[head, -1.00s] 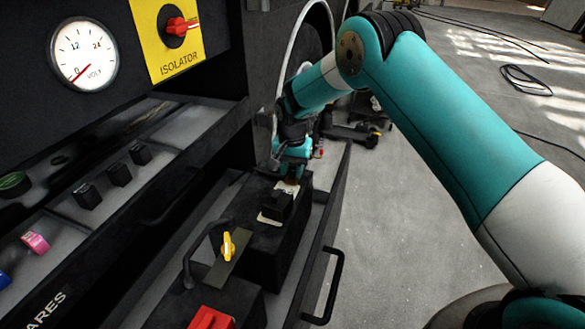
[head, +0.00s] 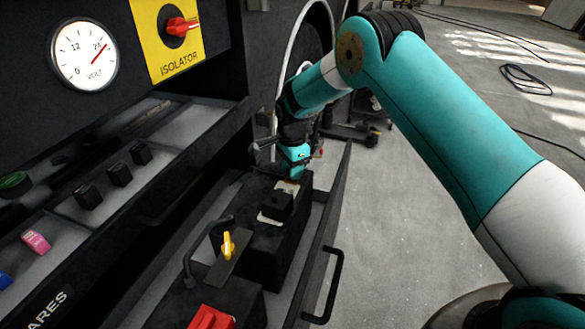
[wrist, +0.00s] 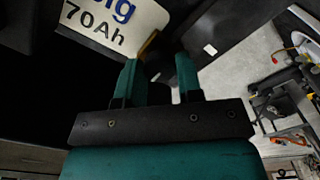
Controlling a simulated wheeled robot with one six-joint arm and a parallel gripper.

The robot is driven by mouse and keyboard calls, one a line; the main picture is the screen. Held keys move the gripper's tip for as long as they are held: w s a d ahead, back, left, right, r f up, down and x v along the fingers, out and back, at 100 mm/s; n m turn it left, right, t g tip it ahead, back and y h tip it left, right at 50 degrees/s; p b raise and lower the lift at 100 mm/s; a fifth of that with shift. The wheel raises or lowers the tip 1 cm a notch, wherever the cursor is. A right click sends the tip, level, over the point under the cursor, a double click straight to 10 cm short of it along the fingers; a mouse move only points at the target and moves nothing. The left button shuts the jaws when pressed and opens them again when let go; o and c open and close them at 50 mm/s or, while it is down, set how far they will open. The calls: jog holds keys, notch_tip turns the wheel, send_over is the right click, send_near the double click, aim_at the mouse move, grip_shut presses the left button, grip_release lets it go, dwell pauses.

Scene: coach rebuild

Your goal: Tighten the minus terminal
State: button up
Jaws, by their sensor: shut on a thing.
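My gripper (head: 291,176) points down at the far end of the far black battery (head: 275,240) in the open tray. In the wrist view, its two teal fingers (wrist: 158,68) stand on either side of a small, mostly hidden piece, which I take to be the minus terminal. A tan-yellow edge (wrist: 148,46) shows beside the left finger. The battery's label reading 70Ah (wrist: 105,25) is just beyond. The voltmeter (head: 84,54) on the panel has its needle near 24. A yellow knob (head: 228,244) stands on the strap nearer me.
A red cap (head: 210,318) sits on the nearer battery. The tray's black handle (head: 333,285) sticks out on the right. The spares shelf (head: 110,200) lies left, and the red isolator switch (head: 180,27) is above. Open concrete floor is on the right.

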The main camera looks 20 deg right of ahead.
jog(key=shift+r+m, duration=0.1)
jog(key=shift+m, duration=0.2)
dwell(0.4)
jog(key=o, duration=0.9)
notch_tip(320, 180, up, 17)
jog(key=shift+r+b, duration=0.2)
jog(key=shift+b, duration=0.15)
